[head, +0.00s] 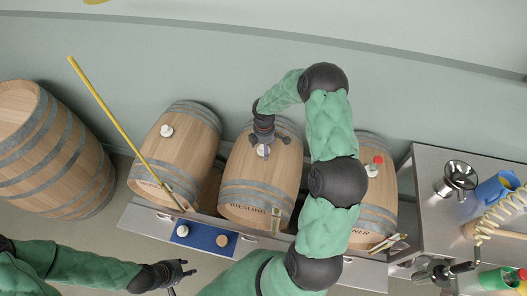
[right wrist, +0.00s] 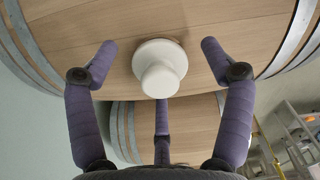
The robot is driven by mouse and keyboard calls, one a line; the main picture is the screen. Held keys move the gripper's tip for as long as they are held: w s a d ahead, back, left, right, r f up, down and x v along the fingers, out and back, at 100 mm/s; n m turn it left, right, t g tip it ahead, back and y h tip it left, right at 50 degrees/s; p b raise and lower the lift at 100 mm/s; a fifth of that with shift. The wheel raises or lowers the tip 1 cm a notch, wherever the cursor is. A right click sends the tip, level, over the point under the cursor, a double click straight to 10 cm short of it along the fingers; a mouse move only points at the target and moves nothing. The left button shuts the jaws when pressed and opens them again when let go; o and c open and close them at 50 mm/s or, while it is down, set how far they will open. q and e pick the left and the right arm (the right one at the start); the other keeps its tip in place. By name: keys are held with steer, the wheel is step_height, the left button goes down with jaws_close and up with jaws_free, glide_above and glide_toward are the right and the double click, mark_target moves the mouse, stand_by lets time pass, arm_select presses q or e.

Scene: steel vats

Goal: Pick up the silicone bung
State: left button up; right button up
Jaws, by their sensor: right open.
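A white silicone bung (right wrist: 160,68) sits on the upper side of the middle barrel, marked RIESLING. In the head view this bung (head: 263,151) is partly covered by my right gripper (head: 264,143). My right gripper (right wrist: 158,46) is open, its purple-grey fingers spread around the bung and apart from it. Another white bung (head: 166,131) sits on the left barrel. My left gripper (head: 181,270) is empty at the lower left, in front of the bench, with its fingers apart.
A blue mat (head: 205,239) on the bench holds a white piece and a tan one. A yellow stick (head: 110,117) leans across the left barrel (head: 177,152). A red-topped fitting (head: 375,165) stands on the right barrel. A steel table (head: 423,178) with a jug is at right.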

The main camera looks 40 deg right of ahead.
steer(key=c, duration=1.4)
steer(key=shift+r, duration=0.1)
steer(key=shift+w+r, duration=0.15)
steer(key=shift+r, duration=0.25)
step_height(320, 180, up, 2)
steer(key=shift+r, duration=0.2)
steer(key=s+a+r+b, duration=0.1)
steer(key=s+a+r, duration=0.8)
steer(key=s, duration=0.1)
steer(key=shift+s+a+r, duration=0.25)
steer(key=shift+a+r, duration=0.05)
steer(key=shift+r, duration=0.05)
